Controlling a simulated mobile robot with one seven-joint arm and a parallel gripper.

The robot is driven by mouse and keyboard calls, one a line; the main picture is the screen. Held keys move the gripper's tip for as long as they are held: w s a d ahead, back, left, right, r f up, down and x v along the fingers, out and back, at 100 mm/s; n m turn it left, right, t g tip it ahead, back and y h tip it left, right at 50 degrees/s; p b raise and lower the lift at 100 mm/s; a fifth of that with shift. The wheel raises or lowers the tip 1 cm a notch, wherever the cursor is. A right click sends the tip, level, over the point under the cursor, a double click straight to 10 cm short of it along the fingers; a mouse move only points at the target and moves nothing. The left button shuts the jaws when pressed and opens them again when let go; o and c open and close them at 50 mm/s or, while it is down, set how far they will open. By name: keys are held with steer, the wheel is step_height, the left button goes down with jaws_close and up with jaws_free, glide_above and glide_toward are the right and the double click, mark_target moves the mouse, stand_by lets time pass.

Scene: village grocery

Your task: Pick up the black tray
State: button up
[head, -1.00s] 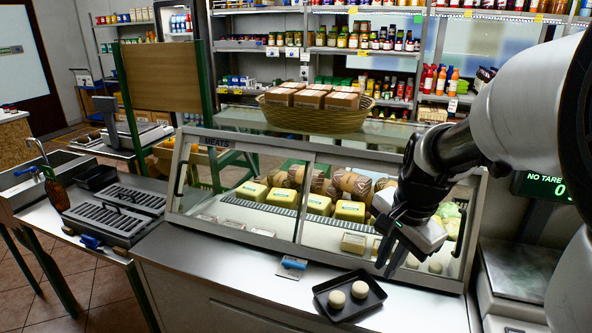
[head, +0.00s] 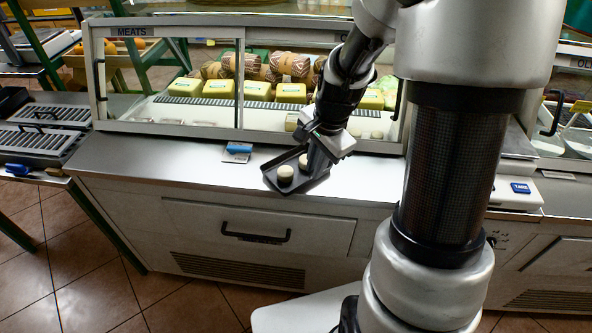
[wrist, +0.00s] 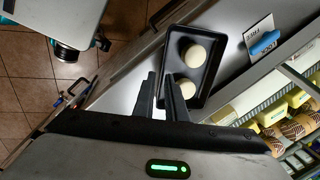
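The black tray (head: 270,179) lies near the front edge of the steel counter, with two pale round pieces (head: 285,173) in it. In the wrist view the tray (wrist: 208,39) holds both round pieces (wrist: 194,55). My gripper (head: 312,168) points down at the tray's right side in the head view. In the wrist view a narrow gap shows between the fingers of my gripper (wrist: 161,76). One finger is over the bare counter and the other over the tray, with the tray's side wall between them. Whether they touch it is unclear.
The glass meat case (head: 240,85) stands right behind the tray. The counter (head: 150,160) is clear farther left. A drawer handle (head: 256,237) juts out below.

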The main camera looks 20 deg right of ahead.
mark_target(310, 176)
steer(key=f, duration=0.3)
steer(key=w+f+b, duration=0.1)
steer(key=shift+a+f, duration=0.35)
steer(key=shift+a, duration=0.05)
jaws_close()
step_height(310, 176, up, 10)
steer(key=p, duration=0.2)
